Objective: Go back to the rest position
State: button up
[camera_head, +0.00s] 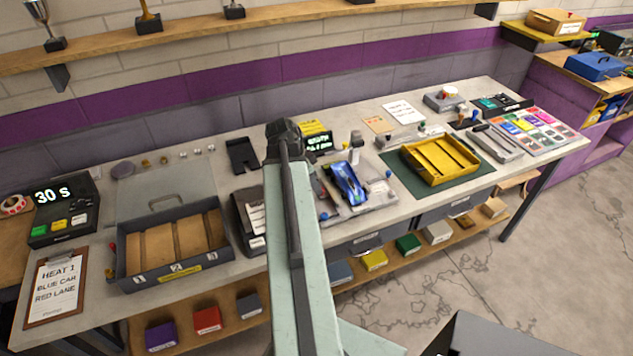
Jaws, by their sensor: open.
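My arm (292,260) rises from the bottom middle as a pale green link with a dark strip. It ends in a dark joint (283,138) in front of the back half of the workbench. I see no jaws or fingertips, and nothing held shows. The arm hides part of the bench behind it. A blue car (348,183) sits on a grey fixture just right of the arm.
Left of the arm are a dark tray with wooden slots (129,272), a timer reading 30 s (65,212) and a clipboard (55,287). A yellow tray (440,160) sits on a green mat at right. A wall shelf (190,36) runs above. Open floor (560,260) lies right.

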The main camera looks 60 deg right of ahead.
jog(key=p+v, duration=0.2)
jog(key=v, duration=0.2)
jog(key=shift+r, duration=0.1)
